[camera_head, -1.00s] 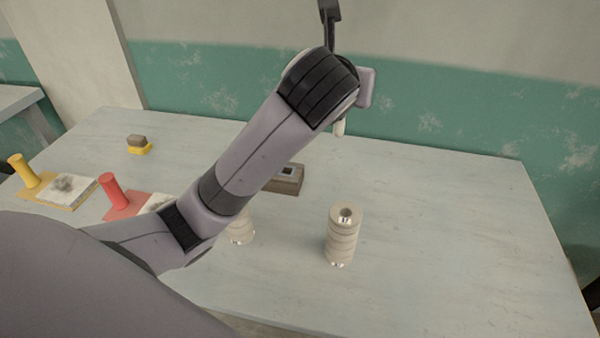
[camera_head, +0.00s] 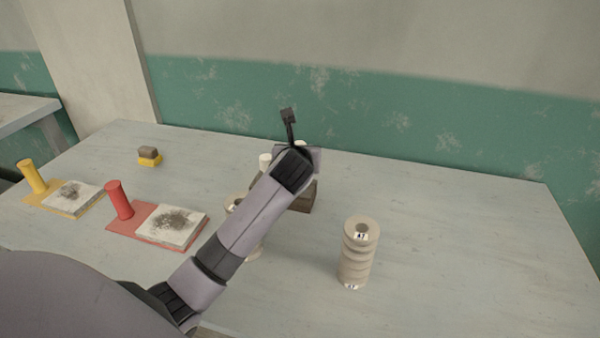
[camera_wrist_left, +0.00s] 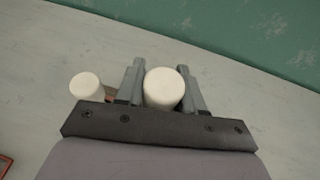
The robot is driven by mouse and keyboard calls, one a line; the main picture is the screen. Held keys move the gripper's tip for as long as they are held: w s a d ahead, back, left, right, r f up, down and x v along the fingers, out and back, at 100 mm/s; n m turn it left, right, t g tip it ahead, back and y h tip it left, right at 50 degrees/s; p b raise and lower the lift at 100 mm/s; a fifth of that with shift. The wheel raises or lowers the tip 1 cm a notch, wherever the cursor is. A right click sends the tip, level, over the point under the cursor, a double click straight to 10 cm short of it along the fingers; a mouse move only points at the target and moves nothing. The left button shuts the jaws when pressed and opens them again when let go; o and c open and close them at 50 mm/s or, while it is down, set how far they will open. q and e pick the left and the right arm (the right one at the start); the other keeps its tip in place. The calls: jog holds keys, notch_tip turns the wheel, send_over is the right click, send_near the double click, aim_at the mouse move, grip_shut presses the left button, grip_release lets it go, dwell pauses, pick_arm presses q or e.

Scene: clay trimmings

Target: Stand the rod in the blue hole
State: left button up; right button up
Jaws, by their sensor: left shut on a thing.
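My left gripper (camera_wrist_left: 164,70) is shut on a white rod (camera_wrist_left: 165,90), seen end-on between the two fingers in the left wrist view. A small white end shows above the wrist in the head view. The dark brown block (camera_head: 304,198) sits under and behind my left wrist, mostly hidden by it. A second white peg (camera_head: 265,160) stands at the block's left side; it also shows left of the fingers in the wrist view (camera_wrist_left: 86,86). I cannot see the blue hole, nor whether the held rod's lower end touches the block. My right gripper is not in view.
A tall ringed clay-coloured stack (camera_head: 357,255) stands right of my arm; another (camera_head: 234,204) is partly behind my forearm. Red (camera_head: 150,240) and yellow (camera_head: 90,208) boards with pegs lie left. A brown-and-yellow block (camera_head: 149,157) is at the back left. The table's right side is clear.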

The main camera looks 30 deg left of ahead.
pick_arm(q)
notch_tip(320, 180, down, 4)
jog(key=shift+f+b, duration=0.15)
jog(key=shift+b, duration=0.2)
jog(key=shift+f, duration=0.1)
jog(key=shift+f, duration=0.1)
jog(key=o, duration=1)
jog(key=shift+f, duration=0.1)
jog(key=shift+o, duration=0.2)
jog(key=shift+s+d+r, duration=0.15)
jog(key=shift+s+r, duration=0.05)
jog(key=shift+r, duration=0.1)
jog(key=p+v, duration=0.1)
jog(key=v, duration=1)
jog(key=shift+s+r+p, duration=0.2)
jog(key=shift+p, duration=0.15)
